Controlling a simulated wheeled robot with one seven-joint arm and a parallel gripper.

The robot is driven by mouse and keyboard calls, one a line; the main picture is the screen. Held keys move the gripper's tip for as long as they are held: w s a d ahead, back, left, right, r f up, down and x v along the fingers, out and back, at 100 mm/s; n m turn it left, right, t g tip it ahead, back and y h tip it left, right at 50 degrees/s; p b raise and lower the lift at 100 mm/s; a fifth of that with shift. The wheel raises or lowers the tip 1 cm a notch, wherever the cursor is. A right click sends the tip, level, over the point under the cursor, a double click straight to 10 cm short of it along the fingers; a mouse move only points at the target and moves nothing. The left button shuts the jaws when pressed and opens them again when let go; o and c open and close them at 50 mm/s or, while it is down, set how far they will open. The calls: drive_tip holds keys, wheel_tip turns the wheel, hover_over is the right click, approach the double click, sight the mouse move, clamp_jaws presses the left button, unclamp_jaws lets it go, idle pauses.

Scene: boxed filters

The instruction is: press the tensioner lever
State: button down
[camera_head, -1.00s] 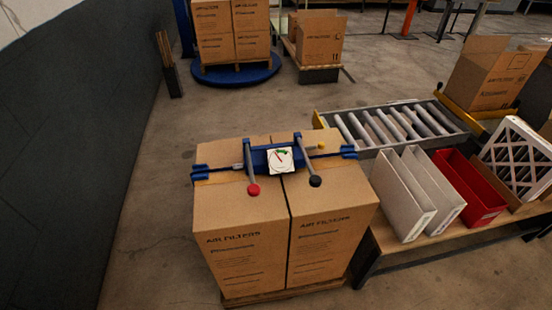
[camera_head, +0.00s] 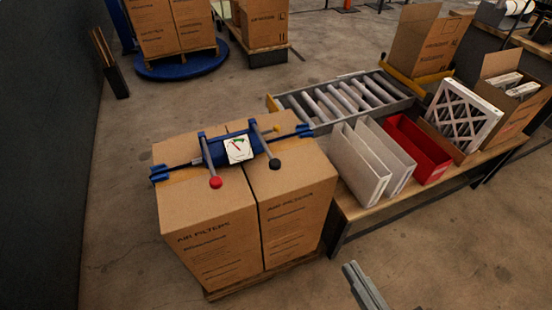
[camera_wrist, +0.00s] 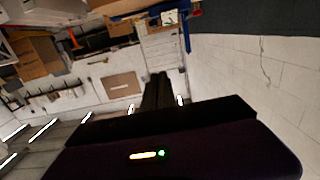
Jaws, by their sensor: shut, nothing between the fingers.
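A blue strap tensioner (camera_head: 216,150) with a white dial (camera_head: 238,149) lies across the tops of two strapped air-filter cartons. It has one lever with a red knob (camera_head: 216,182) and one with a black knob (camera_head: 275,163). Both levers point toward the near side of the cartons. The dial needle is too small to read exactly. My gripper (camera_wrist: 157,80) shows in the wrist view with its dark fingers together and nothing between them. A grey part of my arm shows at the bottom of the head view, apart from the cartons. The tensioner cannot be made out in the wrist view.
The cartons (camera_head: 208,232) stand on a low wooden pallet. To their right is a bench (camera_head: 352,209) with white filters, a red bin (camera_head: 416,149) and an open carton. A roller conveyor (camera_head: 340,103) lies behind. A dark wall (camera_head: 45,150) bounds the left; floor in front is clear.

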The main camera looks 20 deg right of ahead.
drive_tip(key=w+r+p, duration=0.1)
drive_tip(key=w+r, duration=0.1)
drive_tip(key=w, duration=0.9)
drive_tip(key=w+r+p, duration=0.2)
drive_tip(key=w, duration=0.9)
drive_tip(key=w+f, duration=0.1)
drive_tip(key=w+f+g, duration=0.1)
drive_tip(key=f, duration=0.1)
drive_tip(key=w+f+g, duration=0.1)
drive_tip(key=f, duration=0.1)
drive_tip(key=shift+d+f, duration=0.1)
drive_tip(key=shift+d, duration=0.1)
drive_tip(key=w+f, duration=0.6)
drive_tip(key=w, duration=0.3)
drive_tip(key=shift+w+f, duration=0.2)
drive_tip(key=shift+w, duration=0.1)
